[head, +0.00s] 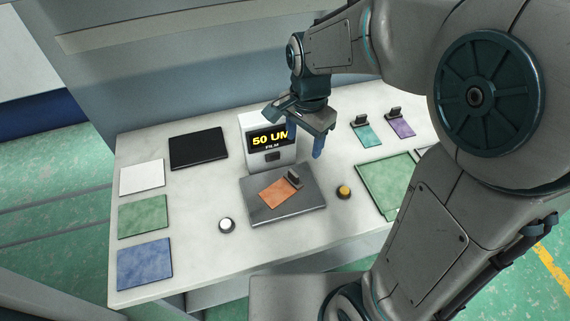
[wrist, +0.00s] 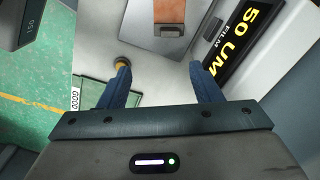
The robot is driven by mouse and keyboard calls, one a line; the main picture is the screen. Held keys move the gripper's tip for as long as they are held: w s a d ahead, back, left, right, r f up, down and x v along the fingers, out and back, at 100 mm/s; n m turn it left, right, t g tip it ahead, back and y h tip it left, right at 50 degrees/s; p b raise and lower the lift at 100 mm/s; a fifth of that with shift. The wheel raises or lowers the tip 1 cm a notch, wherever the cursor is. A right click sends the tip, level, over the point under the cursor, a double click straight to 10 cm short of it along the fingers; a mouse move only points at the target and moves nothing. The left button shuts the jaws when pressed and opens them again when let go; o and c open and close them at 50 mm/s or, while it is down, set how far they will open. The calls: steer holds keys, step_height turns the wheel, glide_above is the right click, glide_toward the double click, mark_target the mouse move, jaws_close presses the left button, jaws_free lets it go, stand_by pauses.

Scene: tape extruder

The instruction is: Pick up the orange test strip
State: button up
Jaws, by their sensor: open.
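The orange test strip (head: 275,193) lies flat on the grey plate (head: 262,215) of the extruder, with a small dark block (head: 294,179) at its upper right end. In the wrist view the strip (wrist: 169,12) is cut off by the top edge, and the grey plate (wrist: 140,40) shows around it. My gripper (head: 305,142) is above the table, higher and to the right of the strip in the head view, near the display unit. Its two blue fingers (wrist: 160,80) are spread apart with nothing between them. It does not touch the strip.
The display unit (head: 268,155) reads "50 UM FILM" behind the plate. A white knob (head: 226,225) and a yellow knob (head: 344,192) flank the plate. Teal (head: 367,134) and purple (head: 399,126) strips lie at right. Green (head: 143,216), blue (head: 144,263), white (head: 142,177) and black (head: 198,148) sheets lie left.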

steer(key=a, duration=0.1)
steer(key=m, duration=0.1)
glide_above(293, 173)
steer(key=f, duration=0.9)
steer(key=shift+s+d+f, duration=0.15)
steer(key=shift+d, duration=0.1)
steer(key=shift+a+f, duration=0.15)
steer(key=shift+f, duration=1.15)
steer(key=shift+a+f, duration=0.1)
steer(key=shift+f, duration=1.2)
steer(key=c, duration=1.1)
steer(key=shift+c, duration=0.2)
steer(key=shift+r, duration=0.2)
